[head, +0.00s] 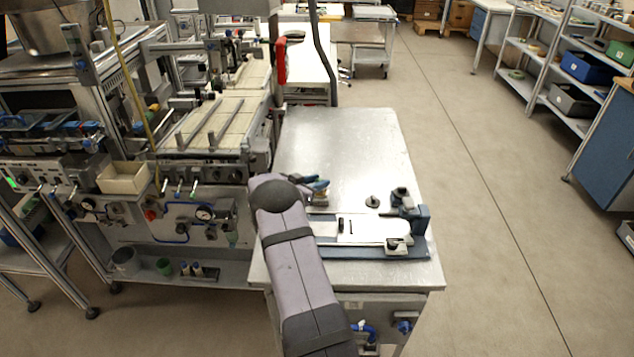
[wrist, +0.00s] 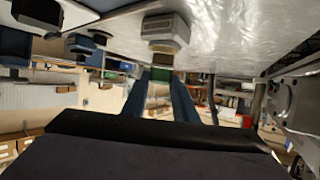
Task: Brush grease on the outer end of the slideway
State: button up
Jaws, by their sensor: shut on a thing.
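The slideway seems to be the pale strip (head: 362,231) on a blue base (head: 370,253) at the table's near right part. A small light block with a dark top (head: 397,245) sits near its right end. My gripper (head: 319,184) is just past the strip's left part, reached from the left by my arm. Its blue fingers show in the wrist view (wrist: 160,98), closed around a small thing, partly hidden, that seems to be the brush. I cannot make out its bristles or any grease. A grey block (wrist: 165,28) shows above the fingers in that view.
The metal table (head: 335,140) is clear at the back. A blue and black fixture (head: 408,212) stands at its right edge. A small dark knob-like thing (head: 372,201) stands left of that. A machine with rails (head: 215,120) stands close on the left; open floor lies right.

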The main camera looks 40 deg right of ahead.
jog(key=shift+f, duration=0.45)
dwell(0.8)
notch_tip(320, 180, up, 7)
jog(key=p, duration=0.5)
dwell(0.4)
jog(key=shift+a, duration=0.1)
dwell(0.6)
jog(key=a+f+n+t, duration=0.1)
jog(key=a+f, duration=0.2)
jog(key=a, duration=1)
jog(key=a+f+n+t, duration=0.1)
jog(key=a+f+t, duration=0.1)
jog(key=a, duration=1)
jog(key=s+a+r+n+t+y, duration=0.1)
jog(key=s+a+n+t+y, duration=0.1)
jog(key=s+a, duration=1.3)
jog(key=a+n+t, duration=0.1)
jog(key=a, duration=0.3)
jog(key=shift+s+r+n+y, duration=0.2)
jog(key=shift+r+n+y, duration=0.05)
jog(key=shift+n+y, duration=0.15)
